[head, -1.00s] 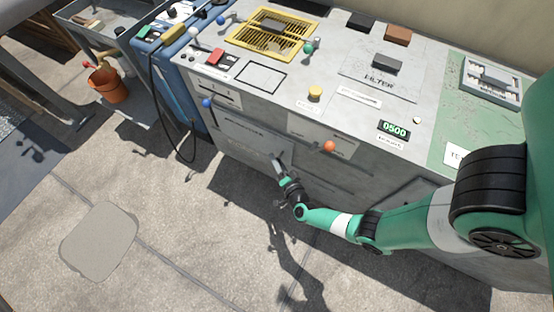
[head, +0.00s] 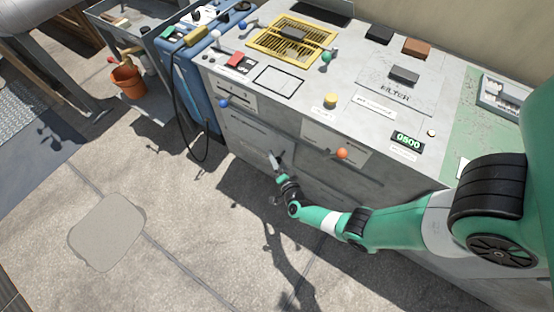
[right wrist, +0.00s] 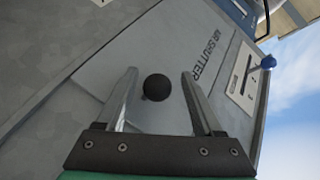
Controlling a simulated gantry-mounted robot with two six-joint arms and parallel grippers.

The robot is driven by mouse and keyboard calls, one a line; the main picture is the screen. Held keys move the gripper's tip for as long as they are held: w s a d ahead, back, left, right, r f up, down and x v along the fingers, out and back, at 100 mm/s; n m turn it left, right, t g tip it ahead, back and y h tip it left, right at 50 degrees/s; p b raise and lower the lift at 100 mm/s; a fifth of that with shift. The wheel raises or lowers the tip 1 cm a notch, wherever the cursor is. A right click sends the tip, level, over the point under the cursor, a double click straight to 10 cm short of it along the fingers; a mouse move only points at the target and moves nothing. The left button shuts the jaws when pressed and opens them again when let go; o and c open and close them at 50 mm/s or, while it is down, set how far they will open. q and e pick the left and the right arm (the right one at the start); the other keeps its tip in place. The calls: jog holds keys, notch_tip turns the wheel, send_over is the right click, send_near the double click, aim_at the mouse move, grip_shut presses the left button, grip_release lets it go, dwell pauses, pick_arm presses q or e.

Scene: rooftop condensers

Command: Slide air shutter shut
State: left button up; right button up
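The air shutter (head: 248,133) is a grey panel on the cabinet's front, below the blue-knobbed slot plate. In the right wrist view, the panel (right wrist: 181,38) bears the words AIR SHUTTER and a round black knob (right wrist: 157,87). My right gripper (head: 272,160) is at the cabinet's front, by this panel. In the right wrist view its two fingers (right wrist: 160,86) are spread, with the knob between them and a gap on each side. The knob is hard to make out in the head view. My left gripper is not in view.
An orange knob (head: 342,153) sticks out of the front, right of my right gripper. A blue knob (head: 223,103) is at the upper left. The counter top holds a yellow grille (head: 270,48) and a yellow button (head: 330,100). The concrete floor in front is open.

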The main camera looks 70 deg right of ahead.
jog(key=shift+s, duration=0.15)
jog(key=shift+s+a+r+p, duration=0.15)
jog(key=shift+a+p, duration=0.2)
jog(key=p+v, duration=0.4)
jog(key=v, duration=0.6)
jog(key=shift+s+a+p, duration=0.25)
jog(key=shift+a+p, duration=0.05)
jog(key=shift+p, duration=0.1)
jog(key=shift+r, duration=0.15)
